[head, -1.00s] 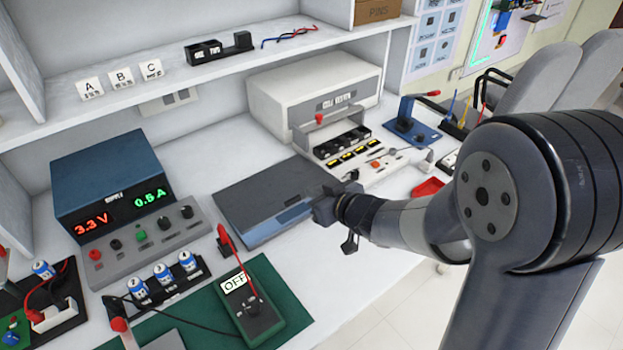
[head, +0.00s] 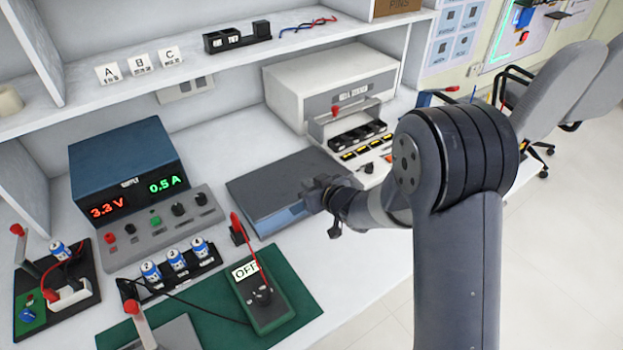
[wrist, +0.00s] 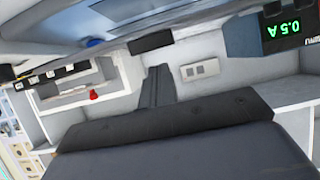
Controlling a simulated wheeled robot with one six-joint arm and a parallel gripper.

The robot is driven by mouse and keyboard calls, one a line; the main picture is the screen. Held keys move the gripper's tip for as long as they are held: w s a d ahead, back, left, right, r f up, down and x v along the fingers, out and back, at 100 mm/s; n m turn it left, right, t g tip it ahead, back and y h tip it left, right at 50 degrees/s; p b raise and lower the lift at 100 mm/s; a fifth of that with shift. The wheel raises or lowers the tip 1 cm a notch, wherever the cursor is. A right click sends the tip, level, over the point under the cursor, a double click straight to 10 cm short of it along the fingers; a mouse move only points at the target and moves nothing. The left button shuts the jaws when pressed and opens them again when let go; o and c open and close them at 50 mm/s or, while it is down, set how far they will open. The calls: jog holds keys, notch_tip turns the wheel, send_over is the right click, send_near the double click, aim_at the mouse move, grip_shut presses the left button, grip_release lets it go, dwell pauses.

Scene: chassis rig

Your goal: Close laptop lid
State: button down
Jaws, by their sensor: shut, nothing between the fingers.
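The laptop (head: 268,218) lies on the white bench in the middle of the head view. Its dark lid (head: 285,180) is low over the base, and a lighter blue-grey strip of the base shows along the front edge. I cannot tell the exact gap between lid and base. In the wrist view, which looks upside down, my dark gripper (wrist: 156,88) shows before the bench, and a blue-grey surface along the top is unclear.
The power supply (head: 125,180) stands left of the laptop, and it also shows in the wrist view (wrist: 275,30). A green mat (head: 205,310) with a meter (head: 262,302) lies in front. A shelf (head: 210,65) overhangs the back.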

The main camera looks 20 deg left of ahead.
jog(key=shift+f, duration=0.4)
